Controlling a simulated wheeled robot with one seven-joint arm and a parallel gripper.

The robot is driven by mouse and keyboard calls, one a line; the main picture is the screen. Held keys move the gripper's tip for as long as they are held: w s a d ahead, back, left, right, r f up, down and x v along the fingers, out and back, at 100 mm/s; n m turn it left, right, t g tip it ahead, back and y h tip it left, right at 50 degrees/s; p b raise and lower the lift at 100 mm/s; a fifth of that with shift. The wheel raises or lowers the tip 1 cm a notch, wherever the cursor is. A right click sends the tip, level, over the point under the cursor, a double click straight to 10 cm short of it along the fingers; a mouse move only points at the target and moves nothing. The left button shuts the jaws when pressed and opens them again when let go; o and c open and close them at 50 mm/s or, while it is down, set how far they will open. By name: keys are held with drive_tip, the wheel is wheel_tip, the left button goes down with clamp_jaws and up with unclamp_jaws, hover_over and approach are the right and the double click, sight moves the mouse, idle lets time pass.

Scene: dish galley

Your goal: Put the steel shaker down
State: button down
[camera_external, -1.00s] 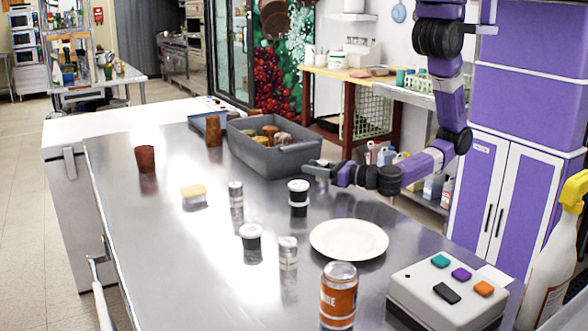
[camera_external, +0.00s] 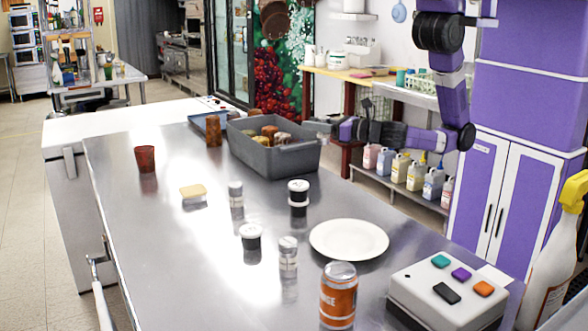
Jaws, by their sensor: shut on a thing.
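My gripper (camera_external: 324,131) is at the far right end of the grey bin, raised above its rim level in the picture. It is shut on a small silvery thing that I take as the steel shaker. It is too small and too covered by the fingers to make out its shape. Two other small silver-topped shakers stand upright on the steel counter (camera_external: 150,240): one near the middle (camera_external: 236,188) and one nearer the front (camera_external: 288,252).
The grey bin (camera_external: 290,160) holds several brownish items. The left front is clear.

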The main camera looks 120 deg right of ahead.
wheel_tip(320, 180, up, 6)
drive_tip(key=shift+p, duration=0.35)
drive_tip(key=n+t+y+b, duration=0.3)
drive_tip(key=n+t+y, duration=0.5)
drive_tip(key=n+y, duration=0.6)
hover_over(324, 244)
wheel_tip(324, 244, down, 13)
drive_tip(key=m+y, duration=0.2)
drive_tip(key=shift+w+a+f+b, duration=0.1)
drive_tip(key=shift+f+b, duration=1.3)
drive_tip(key=shift+f, duration=1.25)
drive_tip(key=shift+f+b, duration=0.35)
drive_tip(key=shift+f, duration=0.1)
drive_tip(key=c, duration=0.9)
unclamp_jaws()
